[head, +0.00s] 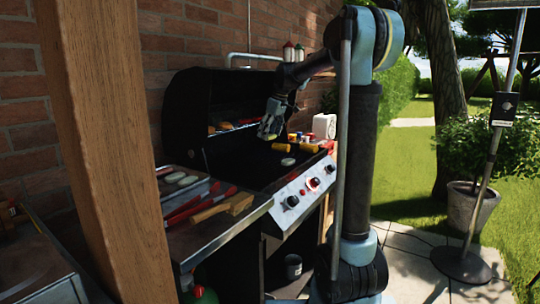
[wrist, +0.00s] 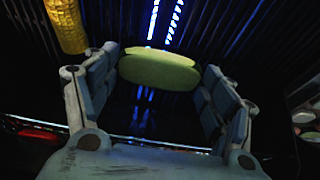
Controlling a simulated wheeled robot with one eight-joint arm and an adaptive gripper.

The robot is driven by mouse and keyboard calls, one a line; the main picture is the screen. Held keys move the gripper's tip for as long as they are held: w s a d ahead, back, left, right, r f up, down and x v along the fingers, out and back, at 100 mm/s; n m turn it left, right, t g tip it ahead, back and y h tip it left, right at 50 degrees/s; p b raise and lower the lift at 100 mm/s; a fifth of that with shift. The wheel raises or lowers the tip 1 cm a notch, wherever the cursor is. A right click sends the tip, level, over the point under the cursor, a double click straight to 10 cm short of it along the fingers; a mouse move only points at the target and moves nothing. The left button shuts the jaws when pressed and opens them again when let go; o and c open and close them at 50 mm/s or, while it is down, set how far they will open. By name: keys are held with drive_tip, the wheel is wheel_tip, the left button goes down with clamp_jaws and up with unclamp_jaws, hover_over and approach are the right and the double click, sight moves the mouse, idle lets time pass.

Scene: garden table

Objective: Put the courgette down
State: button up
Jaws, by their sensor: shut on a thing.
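In the wrist view a pale green courgette slice (wrist: 158,70) sits between the fingertips of my gripper (wrist: 160,75), touched on both sides. Dark grill bars lie behind it; I cannot tell whether it touches them. In the head view my gripper (head: 267,132) is over the open barbecue (head: 250,165), near the raised lid, and the slice in it is not clear. Another pale round slice (head: 288,161) lies on the grill surface in the head view.
Yellow corn pieces (head: 309,148) lie on the grill; one piece shows near my gripper in the wrist view (wrist: 66,25). A tray (head: 206,188) with pale slices, red-handled tools and a wooden-handled brush (head: 238,203) are on the left side shelf. A wooden post (head: 105,140) stands in front.

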sight(268, 160)
wheel_tip(268, 160, down, 10)
drive_tip(key=shift+r, duration=0.1)
idle(0.4)
drive_tip(key=o, duration=1)
drive_tip(key=v, duration=1.2)
drive_tip(key=s+d+f+m+h, duration=0.1)
drive_tip(key=s+d+f+m, duration=0.25)
drive_tip(key=s, duration=0.75)
drive_tip(key=s+d+f+m, duration=0.2)
drive_tip(key=s+d+f, duration=0.3)
drive_tip(key=s, duration=0.5)
drive_tip(key=s+d+f+m, duration=0.2)
drive_tip(key=s+f, duration=0.4)
drive_tip(key=s+d+f+m+h, duration=0.1)
drive_tip(key=s+d+f, duration=0.1)
drive_tip(key=s+f, duration=0.4)
drive_tip(key=s+d+f+m, duration=0.2)
drive_tip(key=s+f, duration=0.4)
drive_tip(key=s, duration=0.1)
drive_tip(key=shift+s+d+f+m+h, duration=0.1)
drive_tip(key=shift+s+d+m+h, duration=0.2)
drive_tip(key=shift+m+h, duration=0.1)
